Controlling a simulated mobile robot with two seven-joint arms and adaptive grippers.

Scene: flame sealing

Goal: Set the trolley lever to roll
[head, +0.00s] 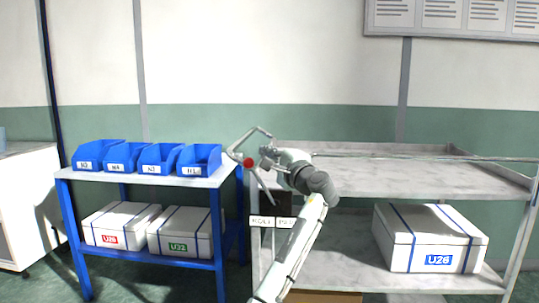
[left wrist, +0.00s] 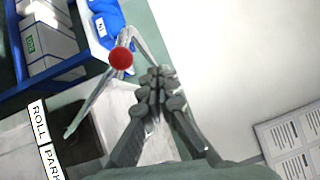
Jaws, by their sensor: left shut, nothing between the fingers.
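The trolley lever is a thin metal rod with a red knob (head: 248,162) at its top. In the head view it leans to the left, its lower end near a dark panel above the ROLL plate (head: 262,221) and PARK plate (head: 286,222). The knob also shows in the left wrist view (left wrist: 121,58), as does the ROLL plate (left wrist: 38,122). My left gripper (head: 264,152) is shut and empty, just right of the knob. In the left wrist view its closed fingers (left wrist: 155,75) are beside the knob; I cannot tell whether they touch the lever. My right gripper is not in view.
The grey trolley (head: 440,178) carries a white box (head: 405,245) marked U26 on its lower shelf. To its left, a blue-framed table (head: 75,230) holds several blue bins (head: 200,158) and two white boxes below. A bent metal bar (head: 245,139) rises beside the knob.

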